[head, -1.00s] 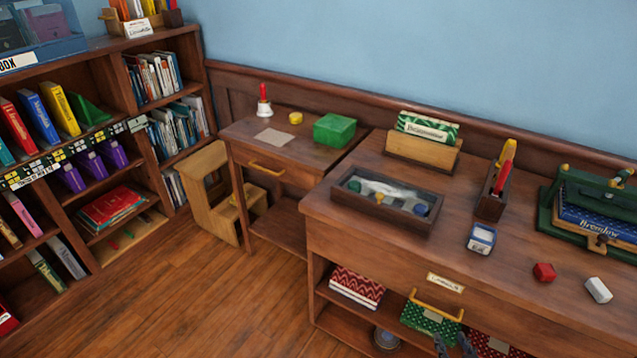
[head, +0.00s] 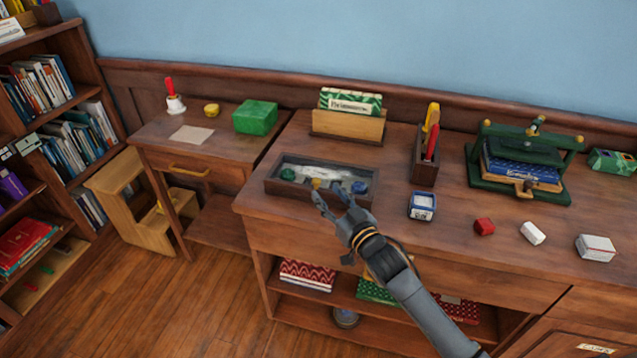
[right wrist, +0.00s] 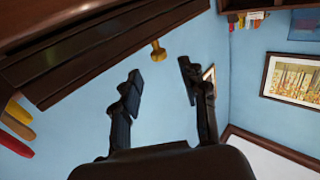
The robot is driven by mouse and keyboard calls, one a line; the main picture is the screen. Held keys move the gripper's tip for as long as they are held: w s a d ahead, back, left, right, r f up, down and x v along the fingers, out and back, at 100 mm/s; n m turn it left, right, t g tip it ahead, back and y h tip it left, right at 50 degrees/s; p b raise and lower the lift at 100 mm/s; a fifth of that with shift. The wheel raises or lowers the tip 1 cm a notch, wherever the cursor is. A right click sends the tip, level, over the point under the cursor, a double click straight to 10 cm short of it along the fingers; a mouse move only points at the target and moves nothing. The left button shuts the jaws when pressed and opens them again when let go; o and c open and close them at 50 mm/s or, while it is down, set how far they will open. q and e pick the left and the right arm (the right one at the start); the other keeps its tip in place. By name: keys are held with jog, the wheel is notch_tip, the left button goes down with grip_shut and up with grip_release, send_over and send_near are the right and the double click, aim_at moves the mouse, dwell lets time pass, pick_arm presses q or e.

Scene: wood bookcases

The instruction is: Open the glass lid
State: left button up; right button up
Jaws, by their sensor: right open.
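A dark wooden box (head: 285,192) with a glass lid (head: 336,172) lies on the brown desk; the lid looks shut, with small coloured items visible beneath it. A small yellow knob (head: 317,183) shows at the lid's front side. My right gripper (head: 332,195) is open and empty at the box's front right, its fingers pointing toward the knob. In the right wrist view the yellow knob (right wrist: 158,50) sticks out from the dark wooden edge, just beyond the gap between the open fingertips (right wrist: 159,70). My left gripper is not in view.
A side table (head: 215,145) with a green box stands left.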

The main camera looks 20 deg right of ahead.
aim_at(318, 183)
jog(key=shift+w+a, duration=0.25)
jog(key=shift+w, duration=1.05)
jog(key=shift+w+a, duration=0.25)
jog(key=shift+w, duration=1.05)
grip_shut()
